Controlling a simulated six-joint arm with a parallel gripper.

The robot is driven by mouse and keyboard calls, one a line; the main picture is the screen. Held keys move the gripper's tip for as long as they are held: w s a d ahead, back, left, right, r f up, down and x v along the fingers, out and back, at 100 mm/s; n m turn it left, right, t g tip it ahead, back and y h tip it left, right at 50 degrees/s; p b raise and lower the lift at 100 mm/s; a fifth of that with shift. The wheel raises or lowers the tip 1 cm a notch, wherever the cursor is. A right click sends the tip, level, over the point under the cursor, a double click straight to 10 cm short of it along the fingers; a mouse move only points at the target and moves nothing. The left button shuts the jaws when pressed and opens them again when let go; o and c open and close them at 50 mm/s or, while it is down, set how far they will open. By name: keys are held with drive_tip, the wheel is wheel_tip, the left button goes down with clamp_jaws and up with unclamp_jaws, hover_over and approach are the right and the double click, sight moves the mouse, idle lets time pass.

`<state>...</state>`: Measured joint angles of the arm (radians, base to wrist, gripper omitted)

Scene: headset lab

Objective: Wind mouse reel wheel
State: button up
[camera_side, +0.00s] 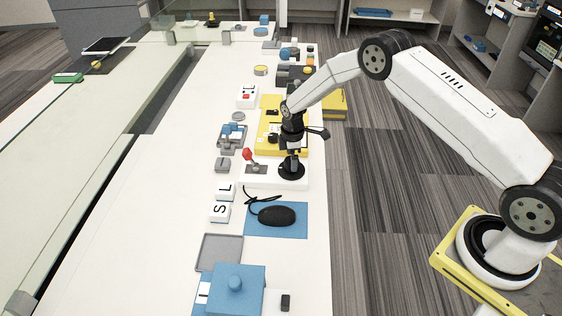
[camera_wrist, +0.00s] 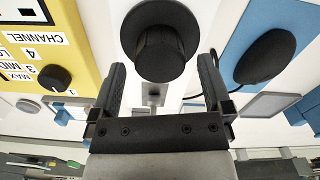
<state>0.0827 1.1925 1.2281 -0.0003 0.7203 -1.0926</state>
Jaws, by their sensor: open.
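The reel wheel is a black disc with a round knob (camera_side: 291,170) on a white base at the right edge of the table. In the wrist view the wheel (camera_wrist: 160,35) fills the top centre. My gripper (camera_side: 292,150) points down just above the wheel. In the wrist view my gripper (camera_wrist: 163,66) is open, one finger either side of the knob's line, with nothing between the fingers. I cannot tell whether the fingers touch the wheel. A black mouse (camera_side: 277,215) with a cord lies on a blue mat (camera_side: 297,232); the mouse also shows in the wrist view (camera_wrist: 264,57).
A yellow panel (camera_side: 270,142) with dials stands directly behind the wheel. A red-knobbed lever (camera_side: 248,155) is close on the left. The S (camera_side: 220,212) and L blocks, a grey tray (camera_side: 219,252) and a blue box (camera_side: 237,289) sit nearer the camera.

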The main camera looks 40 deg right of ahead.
drive_tip(key=shift+f, duration=1.2)
drive_tip(key=c, duration=1.2)
